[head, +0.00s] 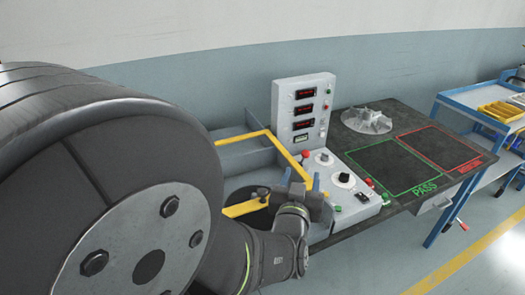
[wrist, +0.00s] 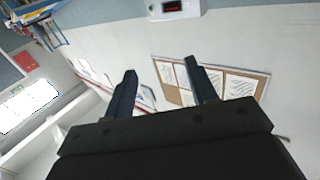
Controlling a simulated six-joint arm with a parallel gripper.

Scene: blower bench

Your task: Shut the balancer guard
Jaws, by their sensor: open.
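The balancer guard (head: 269,137) shows in the head view as a yellow-edged frame on the grey machine, left of the control panel. A yellow bar (head: 240,209) crosses the near side above a dark round opening. My arm hides much of the machine, so I cannot tell the guard's exact angle. My gripper (head: 302,179) is in front of the machine's right part, with its fingers pointing up. I cannot tell whether it touches the guard. In the wrist view my gripper (wrist: 160,84) is open and nothing is between its fingers.
A control box (head: 345,183) with knobs and a red button sits right of my gripper, below an upright display panel (head: 303,110). A grey impeller (head: 367,120) stands on the dark bench beside the green PASS outline (head: 390,165) and the red-outlined area (head: 440,147). A blue cart (head: 468,105) stands farther right.

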